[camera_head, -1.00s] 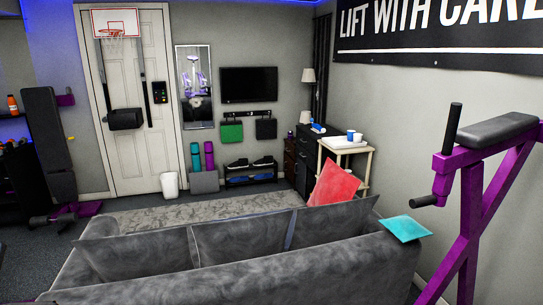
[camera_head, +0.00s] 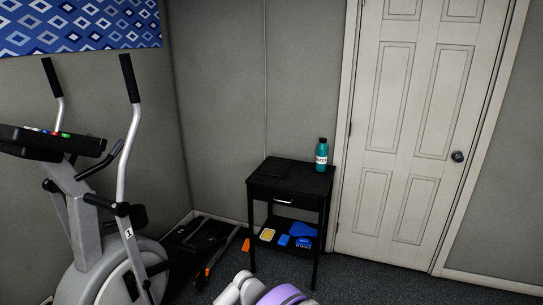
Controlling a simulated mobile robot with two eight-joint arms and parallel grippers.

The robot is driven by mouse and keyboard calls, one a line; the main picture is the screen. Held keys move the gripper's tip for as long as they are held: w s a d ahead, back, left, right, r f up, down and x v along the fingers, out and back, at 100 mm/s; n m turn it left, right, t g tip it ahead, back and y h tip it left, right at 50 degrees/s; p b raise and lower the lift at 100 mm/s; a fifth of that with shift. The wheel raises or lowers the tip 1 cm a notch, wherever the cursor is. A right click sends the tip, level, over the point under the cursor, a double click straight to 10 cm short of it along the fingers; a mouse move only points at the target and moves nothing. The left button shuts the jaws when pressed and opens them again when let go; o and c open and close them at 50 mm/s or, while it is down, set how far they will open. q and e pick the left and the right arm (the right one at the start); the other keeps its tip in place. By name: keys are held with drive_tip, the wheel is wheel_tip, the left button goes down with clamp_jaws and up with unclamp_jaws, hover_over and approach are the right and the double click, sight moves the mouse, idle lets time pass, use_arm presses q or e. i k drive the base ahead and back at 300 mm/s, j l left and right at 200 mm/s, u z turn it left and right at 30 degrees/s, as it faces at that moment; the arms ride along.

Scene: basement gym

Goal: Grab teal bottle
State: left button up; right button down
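The teal bottle (camera_head: 321,154) stands upright on the black side table (camera_head: 287,188), near the back right corner of its top. It has a dark cap and a white label band. A white and purple part of my own body shows at the bottom edge of the view. Neither gripper can be made out, and nothing touches the bottle.
A grey elliptical machine (camera_head: 100,225) fills the left side. The table's lower shelf holds blue items (camera_head: 303,230) and a yellow one (camera_head: 267,235). A white door (camera_head: 415,130) is at the right. Dark carpet (camera_head: 390,283) in front of the door is clear.

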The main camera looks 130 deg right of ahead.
sight(321, 148)
drive_tip(key=z, duration=4.85)
drive_tip(key=i+l, duration=0.15)
drive_tip(key=i, duration=0.4)
drive_tip(key=i+l+u, duration=0.15)
drive_tip(key=i, duration=0.35)
drive_tip(key=i+l, duration=0.15)
drive_tip(key=i, duration=0.4)
drive_tip(key=i+l+u, duration=0.1)
drive_tip(key=i, duration=0.4)
drive_tip(key=i+l+u, duration=0.1)
drive_tip(key=i+l, duration=0.25)
drive_tip(key=i, duration=0.15)
drive_tip(key=i+l, duration=0.25)
drive_tip(key=i, duration=0.25)
drive_tip(key=i+l+u, duration=0.1)
drive_tip(key=i+l, duration=0.2)
drive_tip(key=i, duration=0.2)
